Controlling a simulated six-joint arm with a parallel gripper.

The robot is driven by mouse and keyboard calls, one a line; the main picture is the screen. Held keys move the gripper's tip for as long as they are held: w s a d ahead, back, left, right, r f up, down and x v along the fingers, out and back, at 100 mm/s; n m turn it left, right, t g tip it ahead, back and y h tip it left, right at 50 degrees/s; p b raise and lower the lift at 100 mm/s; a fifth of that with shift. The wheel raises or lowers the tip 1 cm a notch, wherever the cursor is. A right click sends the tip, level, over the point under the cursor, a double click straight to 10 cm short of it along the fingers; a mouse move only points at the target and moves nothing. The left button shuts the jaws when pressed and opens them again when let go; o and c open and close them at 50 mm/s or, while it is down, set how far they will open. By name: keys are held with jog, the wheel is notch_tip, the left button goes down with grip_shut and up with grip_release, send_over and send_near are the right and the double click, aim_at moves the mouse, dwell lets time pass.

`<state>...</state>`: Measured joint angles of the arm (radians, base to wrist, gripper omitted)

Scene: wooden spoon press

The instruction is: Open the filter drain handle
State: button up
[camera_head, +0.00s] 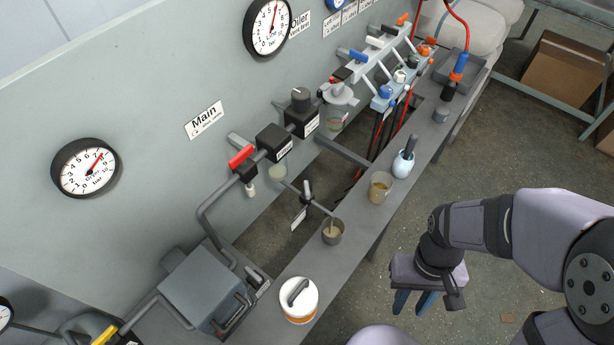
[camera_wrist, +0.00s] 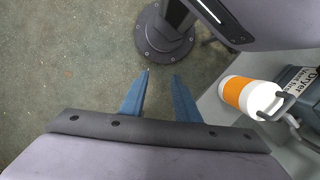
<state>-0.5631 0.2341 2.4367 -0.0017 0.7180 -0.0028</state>
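No label that I can read says filter drain, so I cannot tell which handle is the filter drain handle. A red handle (camera_head: 241,156) sits on a pipe valve below the "Main" label (camera_head: 205,120). A yellow handle (camera_head: 104,335) is at the lower left. Several blue, white and orange handles are at the far end of the bench. My gripper (camera_head: 413,303) hangs over the floor in front of the bench, apart from every handle. Its blue fingers also show in the wrist view (camera_wrist: 161,75); they are spread, with nothing between them.
A grey bench (camera_head: 345,248) runs along the wall panel. On it are a white and orange jar (camera_head: 298,299), a small metal cup (camera_head: 332,231), a brown beaker (camera_head: 380,188) and a pale blue cup (camera_head: 403,164). A grey dryer box (camera_head: 202,288) stands left.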

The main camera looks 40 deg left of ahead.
jog(key=w+a+f+n+p, duration=0.1)
jog(key=a+n, duration=0.1)
jog(key=a, duration=0.5)
jog(key=w+a+f+n+p, duration=0.1)
jog(key=w+a+n, duration=0.1)
jog(key=a, duration=0.5)
jog(key=t+y, duration=0.2)
jog(key=t, duration=0.1)
send_near(307, 187)
jog(key=f, duration=0.5)
jog(key=shift+d+f, duration=0.25)
jog(key=a+r, duration=0.1)
jog(key=r, duration=0.1)
jog(key=w+a+r, duration=0.1)
jog(key=r, duration=0.1)
jog(key=shift+w+a, duration=0.2)
jog(key=shift+s+d+r+m+g, duration=0.3)
jog(key=shift+s+d+m, duration=0.15)
jog(key=shift+d+m, duration=0.2)
jog(key=shift+d+f, duration=0.1)
jog(key=shift+d, duration=0.1)
jog(key=shift+f+p, duration=1.45)
jog(key=shift+f, duration=2.15)
